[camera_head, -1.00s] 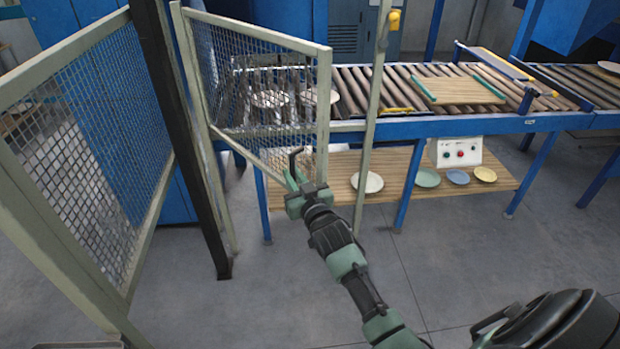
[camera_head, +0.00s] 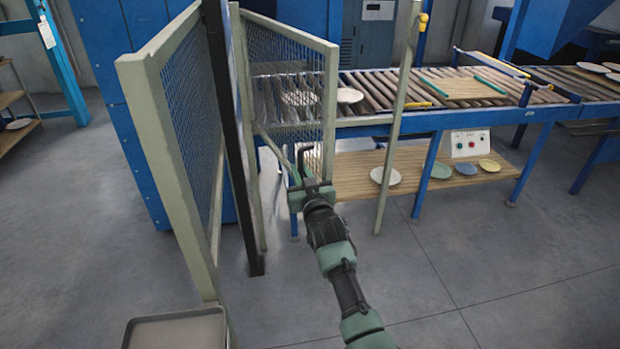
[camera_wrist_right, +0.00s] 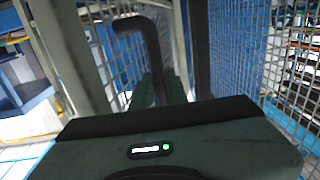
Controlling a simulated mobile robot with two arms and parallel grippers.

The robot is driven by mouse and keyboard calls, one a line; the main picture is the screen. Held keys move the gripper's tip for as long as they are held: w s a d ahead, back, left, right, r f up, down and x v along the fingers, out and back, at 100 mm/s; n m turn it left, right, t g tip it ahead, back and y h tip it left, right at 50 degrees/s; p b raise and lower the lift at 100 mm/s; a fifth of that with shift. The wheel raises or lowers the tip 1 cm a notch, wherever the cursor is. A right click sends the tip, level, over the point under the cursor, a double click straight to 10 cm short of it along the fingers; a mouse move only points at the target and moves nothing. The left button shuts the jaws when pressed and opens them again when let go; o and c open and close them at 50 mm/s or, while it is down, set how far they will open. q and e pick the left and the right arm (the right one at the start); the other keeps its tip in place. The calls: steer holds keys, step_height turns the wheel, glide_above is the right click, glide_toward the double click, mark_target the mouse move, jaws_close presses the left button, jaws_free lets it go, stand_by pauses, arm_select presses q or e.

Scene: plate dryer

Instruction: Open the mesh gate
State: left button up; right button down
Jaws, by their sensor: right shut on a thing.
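The mesh gate (camera_head: 285,85) is a pale-framed panel on the left side of the head view. It stands ajar, with a gap between its free edge and the pale post with a yellow top (camera_head: 399,120). Its black bent handle (camera_head: 302,160) sits low near the free edge. My right gripper (camera_head: 305,178) is shut on this handle. In the right wrist view the handle (camera_wrist_right: 152,45) rises from between the green fingers (camera_wrist_right: 165,90), with mesh on both sides. My left gripper is not in view.
A fixed mesh panel (camera_head: 198,120) and a black post (camera_head: 228,130) stand left of the gate. Behind is a roller conveyor (camera_head: 375,90) with plates, and a wooden lower shelf (camera_head: 350,180). A grey tray (camera_head: 175,330) is at bottom left. Floor at right is clear.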

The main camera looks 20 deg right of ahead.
steer(key=shift+a+r, duration=0.2)
steer(key=shift+r, duration=0.2)
steer(key=c, duration=1.7)
jaws_free()
steer(key=shift+d, duration=0.1)
steer(key=shift+w+f, duration=0.2)
steer(key=shift+s+f, duration=0.1)
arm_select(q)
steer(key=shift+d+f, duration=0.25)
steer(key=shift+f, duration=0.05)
arm_select(e)
steer(key=s, duration=0.7)
steer(key=shift+s+a, duration=0.3)
